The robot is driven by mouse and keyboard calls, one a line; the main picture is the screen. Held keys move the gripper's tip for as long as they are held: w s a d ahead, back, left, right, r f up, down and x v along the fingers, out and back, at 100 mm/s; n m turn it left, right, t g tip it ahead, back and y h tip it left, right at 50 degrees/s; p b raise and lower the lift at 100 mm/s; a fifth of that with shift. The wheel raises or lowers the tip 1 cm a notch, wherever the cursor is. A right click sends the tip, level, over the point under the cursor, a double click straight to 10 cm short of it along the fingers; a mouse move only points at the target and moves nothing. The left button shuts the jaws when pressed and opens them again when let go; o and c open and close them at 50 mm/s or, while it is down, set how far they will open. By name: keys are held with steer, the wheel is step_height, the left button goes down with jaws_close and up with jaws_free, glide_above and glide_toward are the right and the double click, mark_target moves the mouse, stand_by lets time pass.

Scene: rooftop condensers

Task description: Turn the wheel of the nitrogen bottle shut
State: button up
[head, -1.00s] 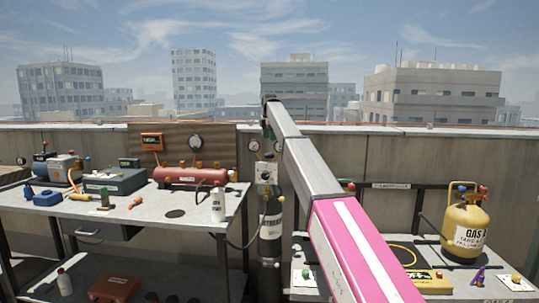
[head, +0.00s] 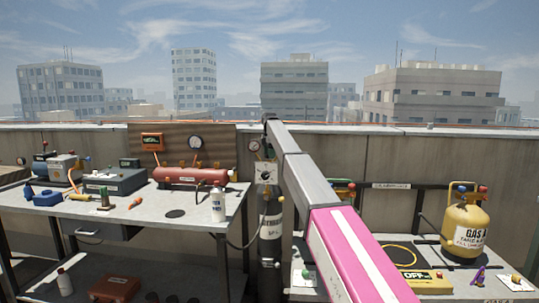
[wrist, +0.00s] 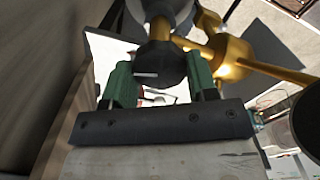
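The nitrogen bottle (head: 270,231) stands upright between the two benches, dark with a white label. In the wrist view its black, many-sided wheel (wrist: 160,63) with a short white mark sits against brass valve parts (wrist: 230,60). My gripper (wrist: 161,80) has its two green fingers on either side of the wheel, and no gap shows between them and its edges. It appears shut on the wheel. In the head view my arm hides the wheel and most of my gripper at the bottle's top.
A gauge (head: 254,146) and a white plate (head: 265,172) sit by the bottle's top. The left bench (head: 150,222) holds a red tank (head: 190,175) and a white bottle (head: 218,203). A yellow gas cylinder (head: 465,225) stands on the right bench.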

steer(key=shift+c, duration=0.8)
steer(key=shift+m, duration=1.6)
steer(key=o, duration=0.9)
steer(key=shift+o, duration=0.2)
steer(key=shift+r, duration=0.1)
step_height(320, 180, up, 11)
steer(key=shift+f, duration=0.2)
